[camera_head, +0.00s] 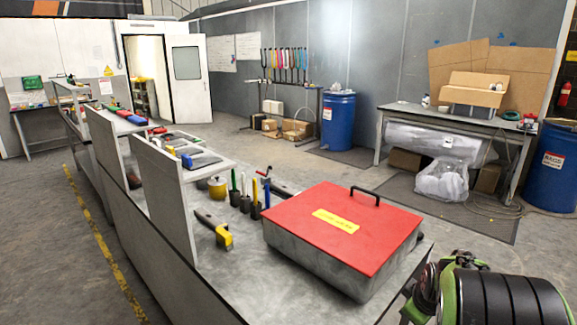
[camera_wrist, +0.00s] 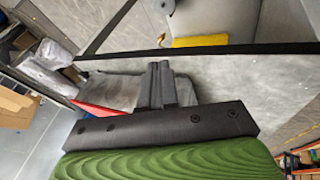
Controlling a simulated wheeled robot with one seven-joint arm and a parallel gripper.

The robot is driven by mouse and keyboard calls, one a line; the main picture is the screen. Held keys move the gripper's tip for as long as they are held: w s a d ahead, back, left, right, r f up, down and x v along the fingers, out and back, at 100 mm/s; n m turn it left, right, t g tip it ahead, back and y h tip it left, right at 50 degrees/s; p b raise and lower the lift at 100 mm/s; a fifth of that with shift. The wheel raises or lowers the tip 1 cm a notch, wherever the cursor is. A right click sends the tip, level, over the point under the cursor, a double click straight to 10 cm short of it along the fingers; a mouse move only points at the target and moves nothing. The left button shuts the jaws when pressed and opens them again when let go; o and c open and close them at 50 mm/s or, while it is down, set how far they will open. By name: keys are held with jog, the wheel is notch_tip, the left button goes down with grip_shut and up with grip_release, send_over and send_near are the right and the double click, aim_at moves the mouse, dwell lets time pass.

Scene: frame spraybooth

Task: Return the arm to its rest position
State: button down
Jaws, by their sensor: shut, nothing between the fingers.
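My arm (camera_head: 490,295), with black and green parts, shows at the lower right in the head view, beside the right end of the grey workbench (camera_head: 235,290). My gripper (camera_wrist: 160,85) shows in the wrist view with its two dark fingers together and nothing between them. The fingertips are not clearly visible in the head view. A grey metal box with a red lid (camera_head: 335,225), a black handle and a yellow label stands on the bench, left of my arm. Part of the red lid (camera_wrist: 95,109) also shows beyond the gripper in the wrist view.
A table (camera_head: 400,108) with cardboard and two blue drums (camera_head: 338,120) stand behind. The floor between the bench and the back table is open.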

jog(key=s+a+r+m+y, duration=0.1)
jog(key=s+a+r+m, duration=0.1)
jog(key=s+a+r, duration=0.6)
jog(key=s+a+r+m, duration=0.2)
jog(key=s+a, duration=0.2)
jog(key=s, duration=0.4)
jog(key=s+a+r+m+p, duration=0.1)
jog(key=s+a+m, duration=0.1)
jog(key=s+a, duration=0.3)
jog(key=s, duration=0.3)
jog(key=shift+s+r+m+y+p, duration=0.3)
jog(key=shift+r+y, duration=0.05)
jog(key=shift+y, duration=0.05)
